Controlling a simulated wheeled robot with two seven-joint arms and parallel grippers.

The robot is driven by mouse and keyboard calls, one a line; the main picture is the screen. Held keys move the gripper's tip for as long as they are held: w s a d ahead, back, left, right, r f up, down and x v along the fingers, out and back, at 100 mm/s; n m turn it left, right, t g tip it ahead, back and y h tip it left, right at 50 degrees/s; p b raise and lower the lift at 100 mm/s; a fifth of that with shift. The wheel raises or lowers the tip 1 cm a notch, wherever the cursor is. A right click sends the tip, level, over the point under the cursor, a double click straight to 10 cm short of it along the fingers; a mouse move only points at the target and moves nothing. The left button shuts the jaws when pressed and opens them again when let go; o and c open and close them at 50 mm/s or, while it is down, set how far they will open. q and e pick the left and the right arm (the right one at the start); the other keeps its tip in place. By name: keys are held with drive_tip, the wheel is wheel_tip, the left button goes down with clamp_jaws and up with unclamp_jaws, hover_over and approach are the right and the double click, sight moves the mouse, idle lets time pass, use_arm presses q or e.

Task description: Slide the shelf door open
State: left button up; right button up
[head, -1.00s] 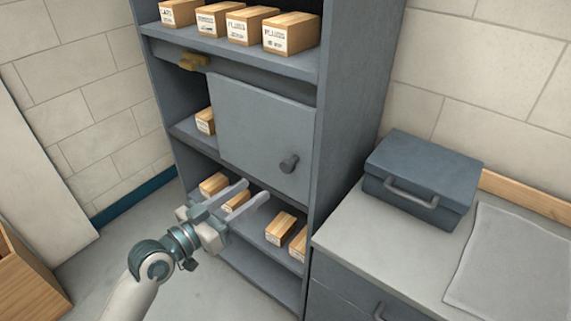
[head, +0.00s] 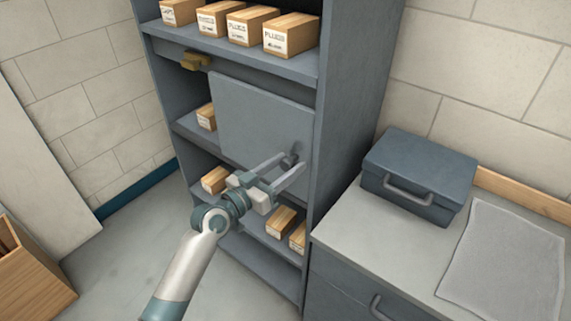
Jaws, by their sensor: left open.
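The shelf door (head: 255,115) is a flat grey panel on the grey shelf unit (head: 352,110). It covers the middle and right of the middle bay, and a gap at its left shows a box inside. A dark round knob (head: 291,159) stands out near the door's lower right corner. My left gripper (head: 289,166) is open, its two fingers pointing at the knob. The fingertips lie on either side of the knob in the picture; I cannot tell whether they touch it. My right gripper is not in view.
A brass-coloured piece (head: 195,61) sits on the rail above the door's left edge. Cardboard boxes (head: 290,35) stand on the shelves above and below. At the right, a counter (head: 400,240) holds a blue-grey toolbox (head: 419,175) and a grey mat (head: 505,262).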

use_arm(q)
clamp_jaws()
drive_tip(key=shift+a, duration=0.1)
